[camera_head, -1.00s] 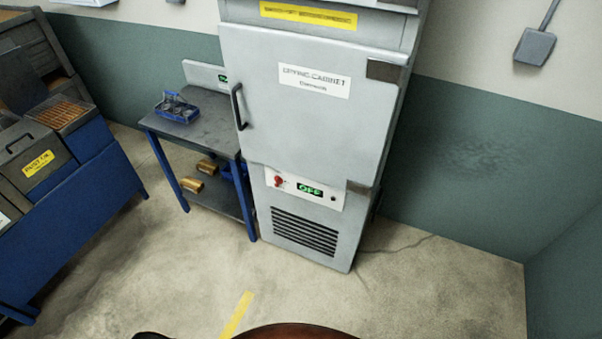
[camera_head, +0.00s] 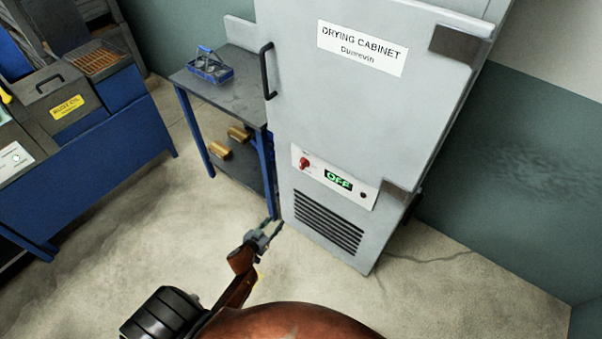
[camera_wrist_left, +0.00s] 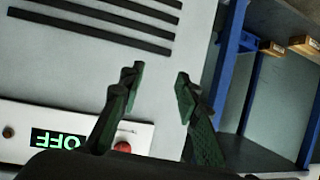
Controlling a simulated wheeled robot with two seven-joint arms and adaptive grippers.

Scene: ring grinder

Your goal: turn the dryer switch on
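The drying cabinet (camera_head: 350,110) is a tall grey unit with a shut door. Its white control panel (camera_head: 345,189) carries a red switch (camera_head: 304,163) at the left and a lit green display (camera_head: 338,180) that reads OFF. My left gripper (camera_head: 272,229) is open and empty, in front of the cabinet's lower left, lower in the picture than the switch and apart from it. In the left wrist view its two fingers (camera_wrist_left: 158,85) are spread, and the red switch (camera_wrist_left: 122,147) shows partly behind one finger. The display there appears upside down. My right gripper is not in view.
A blue-legged table (camera_head: 222,88) with a blue tray (camera_head: 208,68) on top stands directly left of the cabinet. A blue workbench (camera_head: 90,160) is at the far left. The floor (camera_head: 130,225) in front is clear.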

